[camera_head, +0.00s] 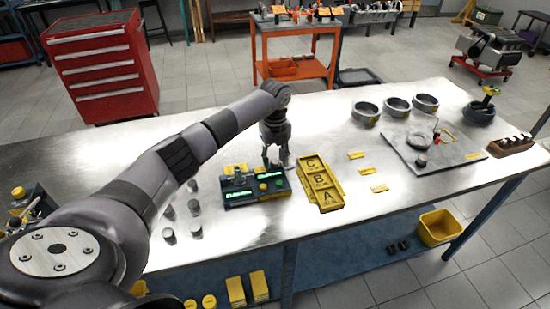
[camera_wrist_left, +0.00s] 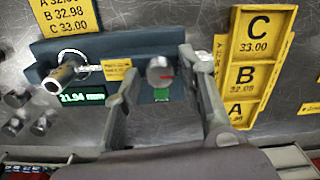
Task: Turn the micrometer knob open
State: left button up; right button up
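The micrometer station (camera_head: 240,202) is a dark blue box with green displays on the table, left of the yellow A-B-C tray. In the left wrist view its body (camera_wrist_left: 180,40) carries a display (camera_wrist_left: 83,98) that seems to read 21.94 mm. A grey round knob (camera_wrist_left: 160,72) with a red mark sits to the right of that display. My left gripper (camera_head: 277,164) is over the station's right back part. In the wrist view the left gripper (camera_wrist_left: 158,68) is open, one finger on each side of the knob, with visible gaps. My right gripper is not in view.
The yellow tray (camera_head: 338,190) lies close to the right of the station. Several small grey cylinders (camera_head: 169,235) stand to its left. Metal rings (camera_head: 366,112) and a grey plate (camera_head: 400,150) lie farther right. A short metal cylinder (camera_wrist_left: 62,75) sits at the station's left in the wrist view.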

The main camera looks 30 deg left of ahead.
pick_arm(q)
grip_shut()
jog(key=shift+m, duration=0.3)
jog(key=m+b, duration=0.2)
jog(key=m, duration=0.1)
jog(key=shift+a+m+b, duration=0.1)
jog(key=shift+m+b, duration=0.2)
jog(key=shift+b, duration=0.05)
jog(key=m+b, duration=0.3)
jog(key=m, duration=0.3)
jog(key=m+b, duration=0.1)
jog(key=m, duration=0.3)
jog(key=m+b, duration=0.1)
jog(key=m, duration=0.2)
jog(key=shift+m, duration=0.3)
jog(key=m+b, duration=0.1)
jog(key=m, duration=0.5)
jog(key=shift+w+r, duration=0.1)
